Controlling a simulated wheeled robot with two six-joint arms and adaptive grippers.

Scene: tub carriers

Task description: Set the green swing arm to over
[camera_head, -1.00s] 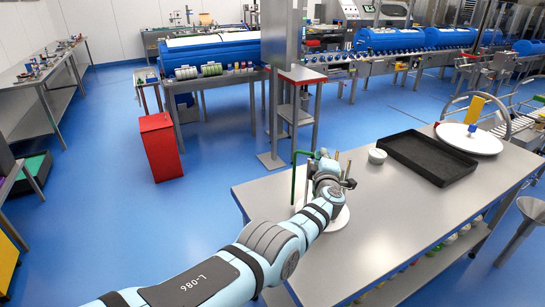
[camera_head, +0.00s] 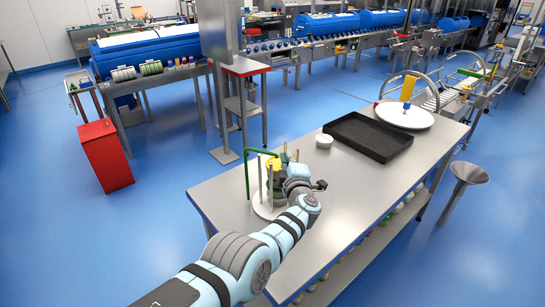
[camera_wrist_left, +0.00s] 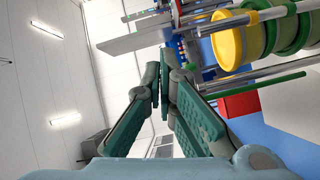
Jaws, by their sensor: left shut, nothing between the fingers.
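The green swing arm (camera_head: 247,175) stands on a round white base (camera_head: 262,212) at the near left end of the table. Its upright rises at the left and its top bends right, ending near a yellow disc (camera_head: 273,164). In the left wrist view, a green rod (camera_wrist_left: 275,82) runs below yellow (camera_wrist_left: 228,47) and green discs on a bar. My left gripper (camera_head: 289,158) is beside the stand, right of the arm's bent end. Its fingers (camera_wrist_left: 163,82) are shut and empty. I cannot tell whether they touch the arm. My right gripper is not in view.
A white bowl (camera_head: 324,141), a black tray (camera_head: 335,126) and a white round plate (camera_head: 425,120) stand farther along the table (camera_head: 345,190). A red cabinet (camera_head: 106,158) stands on the floor to the left. The table's front middle is clear.

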